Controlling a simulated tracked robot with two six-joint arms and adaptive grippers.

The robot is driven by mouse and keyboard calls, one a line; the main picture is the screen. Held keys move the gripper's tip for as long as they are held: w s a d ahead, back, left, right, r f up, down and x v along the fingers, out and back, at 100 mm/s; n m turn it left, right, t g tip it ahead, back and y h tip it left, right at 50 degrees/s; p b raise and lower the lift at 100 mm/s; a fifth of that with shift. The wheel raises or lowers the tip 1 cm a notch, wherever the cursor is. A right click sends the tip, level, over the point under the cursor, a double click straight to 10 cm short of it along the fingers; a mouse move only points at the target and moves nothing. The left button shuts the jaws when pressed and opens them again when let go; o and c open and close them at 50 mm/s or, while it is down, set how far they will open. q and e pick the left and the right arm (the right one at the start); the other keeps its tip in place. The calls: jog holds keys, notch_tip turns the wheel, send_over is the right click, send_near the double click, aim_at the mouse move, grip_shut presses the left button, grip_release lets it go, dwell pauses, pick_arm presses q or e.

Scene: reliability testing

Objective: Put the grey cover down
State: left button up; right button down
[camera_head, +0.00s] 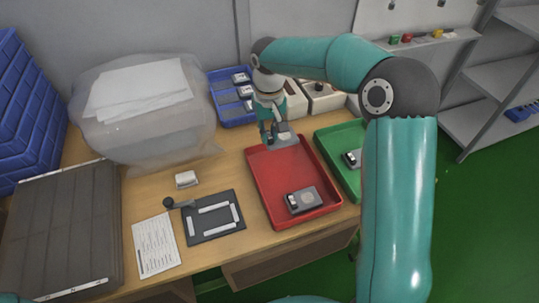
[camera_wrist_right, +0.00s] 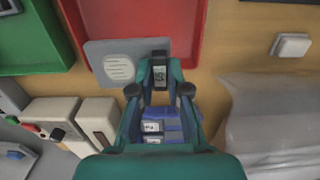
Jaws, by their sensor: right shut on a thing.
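My right gripper (camera_head: 274,137) is shut on the grey cover (camera_head: 284,142), at the far end of the red tray (camera_head: 252,178). In the right wrist view the gripper (camera_wrist_right: 160,92) holds the cover (camera_wrist_right: 94,50) at one end, by a dark part with a small display; a pale round patch shows on its flat plate. The cover overlaps the red tray's edge (camera_wrist_right: 190,62) there; I cannot tell its exact height. A similar grey piece (camera_head: 308,200) lies in the near part of the red tray. My left gripper is not in view.
A green tray (camera_head: 327,146) stands to the right, a blue tray (camera_head: 224,85) with parts behind. A plastic-covered box (camera_head: 165,140) is at left. A dark plate with pale strips (camera_head: 213,219) and a white block (camera_head: 187,179) lie left of the red tray, whose middle is clear.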

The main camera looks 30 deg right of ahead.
aim_at(269, 136)
jog(key=shift+f, duration=4.3)
jog(key=shift+f, duration=0.1)
jog(key=c, duration=1.1)
grip_release()
jog(key=shift+c, duration=0.2)
notch_tip(269, 136, up, 12)
jog(key=shift+r, duration=0.15)
jog(key=shift+s, duration=0.1)
